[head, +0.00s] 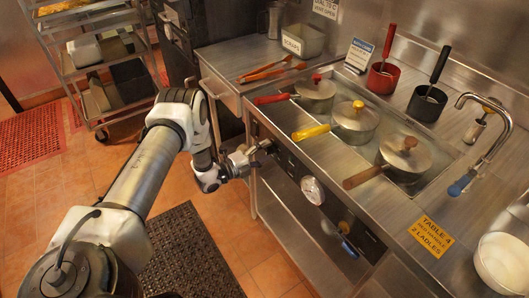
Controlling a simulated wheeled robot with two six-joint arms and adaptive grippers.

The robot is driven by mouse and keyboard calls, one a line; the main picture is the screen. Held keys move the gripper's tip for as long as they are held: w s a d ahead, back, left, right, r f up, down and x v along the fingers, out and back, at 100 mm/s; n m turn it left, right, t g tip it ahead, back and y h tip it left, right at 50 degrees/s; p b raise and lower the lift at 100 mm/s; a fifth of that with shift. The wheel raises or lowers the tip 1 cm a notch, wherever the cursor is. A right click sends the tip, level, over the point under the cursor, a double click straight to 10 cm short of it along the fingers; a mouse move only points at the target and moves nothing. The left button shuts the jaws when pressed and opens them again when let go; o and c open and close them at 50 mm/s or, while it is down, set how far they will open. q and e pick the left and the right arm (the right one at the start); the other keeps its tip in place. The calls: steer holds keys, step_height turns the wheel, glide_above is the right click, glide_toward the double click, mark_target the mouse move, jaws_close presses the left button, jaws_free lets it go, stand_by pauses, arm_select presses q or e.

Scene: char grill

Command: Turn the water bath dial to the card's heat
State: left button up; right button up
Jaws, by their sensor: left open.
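The water bath (442,156) is a steel basin set in the counter, with three lidded pots in it. Their handles are red, yellow and wooden. Its front panel (284,156) faces the aisle. My left gripper (262,147) is open at the upper left of this panel, by a dark knob that it largely hides; I cannot tell whether it touches. A round white gauge (313,190) sits lower on the front. A yellow card (433,235) on the counter reads "TABLE 4, RED HANDLE, 2 LADLES". A blue and white card (359,55) stands behind the bath, its small text unreadable.
A blue-handled valve (347,245) juts from the lower front. A tap (484,140) and white bowl (503,262) are at right. Red (383,80) and black (427,103) ladle pots stand behind. Orange tongs (266,70) lie at the back left.

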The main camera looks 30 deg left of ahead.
arm_select(q)
steer(key=v, duration=1.2)
